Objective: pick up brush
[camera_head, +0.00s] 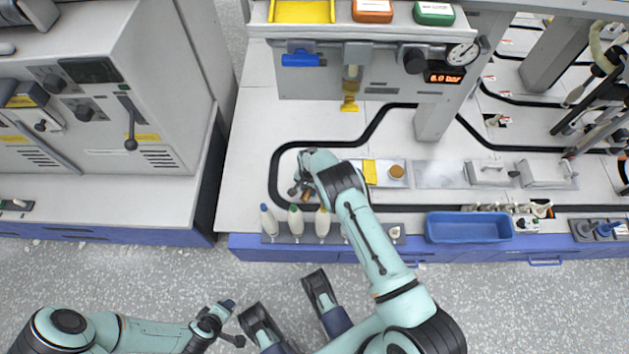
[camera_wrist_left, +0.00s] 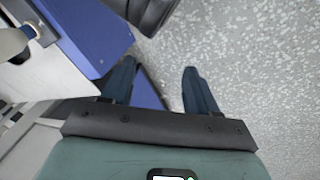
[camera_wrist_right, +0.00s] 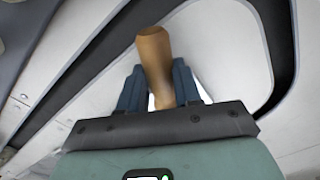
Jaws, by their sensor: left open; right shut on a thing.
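The brush shows as a tan wooden handle (camera_wrist_right: 153,62) in the right wrist view, standing up between my right fingers. My right gripper (camera_wrist_right: 158,88) is shut on it. In the head view my right gripper (camera_head: 306,188) is over the white worktop, inside the black track loop, with a small bit of the brown handle (camera_head: 306,195) showing. The brush's bristle end is hidden. My left gripper (camera_head: 233,322) is low at the left, over the floor in front of the bench. The left wrist view shows its fingers (camera_wrist_left: 160,88) spread and empty.
Bobbins with blue, green and yellow tips (camera_head: 295,220) stand in a grey rack at the bench's front edge. A blue tray (camera_head: 468,241) lies to their right. A yellow block (camera_head: 370,172) and a small brown round thing (camera_head: 397,171) are right of my right wrist.

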